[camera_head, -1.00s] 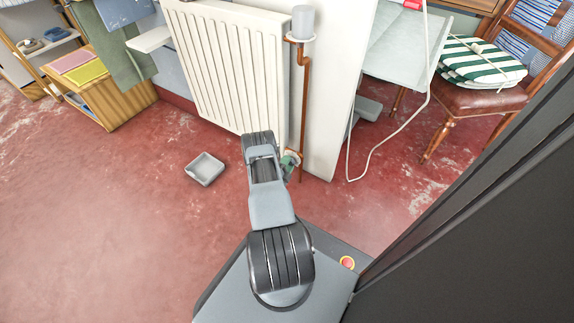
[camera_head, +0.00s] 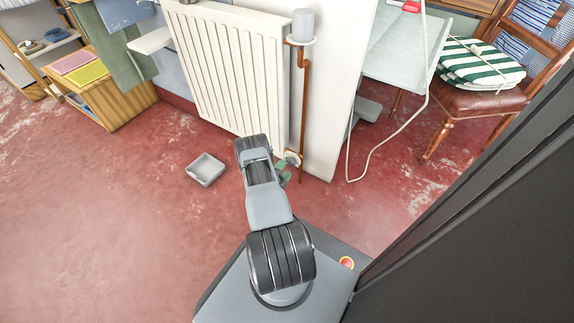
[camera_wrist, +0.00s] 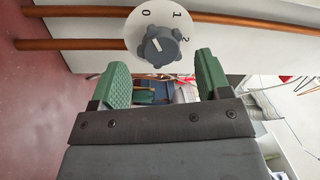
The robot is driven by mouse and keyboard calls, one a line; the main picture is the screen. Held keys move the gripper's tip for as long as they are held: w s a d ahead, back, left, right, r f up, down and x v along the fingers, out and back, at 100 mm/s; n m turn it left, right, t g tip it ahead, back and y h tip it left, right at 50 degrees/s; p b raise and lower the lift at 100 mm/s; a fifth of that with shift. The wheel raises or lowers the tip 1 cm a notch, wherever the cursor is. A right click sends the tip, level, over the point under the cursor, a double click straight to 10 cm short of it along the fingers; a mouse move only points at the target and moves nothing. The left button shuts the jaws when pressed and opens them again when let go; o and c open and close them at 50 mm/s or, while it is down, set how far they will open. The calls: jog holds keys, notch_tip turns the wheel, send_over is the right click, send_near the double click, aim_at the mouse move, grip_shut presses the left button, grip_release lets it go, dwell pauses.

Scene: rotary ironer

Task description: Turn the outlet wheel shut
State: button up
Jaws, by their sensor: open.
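The outlet wheel is a dark grey lobed knob (camera_wrist: 162,46) on a white round dial marked 0, 1 and 2, in the wrist view. A pale mark shows on its face, left of centre; which number it points to is hard to tell. In the head view the wheel (camera_head: 292,158) shows small and partly hidden at the radiator's lower right, by the copper pipe. My gripper (camera_wrist: 163,72) is open, with its green fingers apart, below the knob in the wrist picture and not closed on it. In the head view the gripper (camera_head: 284,174) is mostly behind my arm.
The white radiator (camera_head: 228,65) stands behind my arm. A copper pipe (camera_head: 304,105) runs down beside a white wall end (camera_head: 338,110). A grey tray (camera_head: 205,169) lies on the red floor. A white cord (camera_head: 385,155) hangs at right. The floor at left is clear.

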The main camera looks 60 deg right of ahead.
jog(key=a+p, duration=0.2)
jog(key=a, duration=0.6)
jog(key=shift+s+a+f, duration=0.15)
jog(key=shift+a+f, duration=0.2)
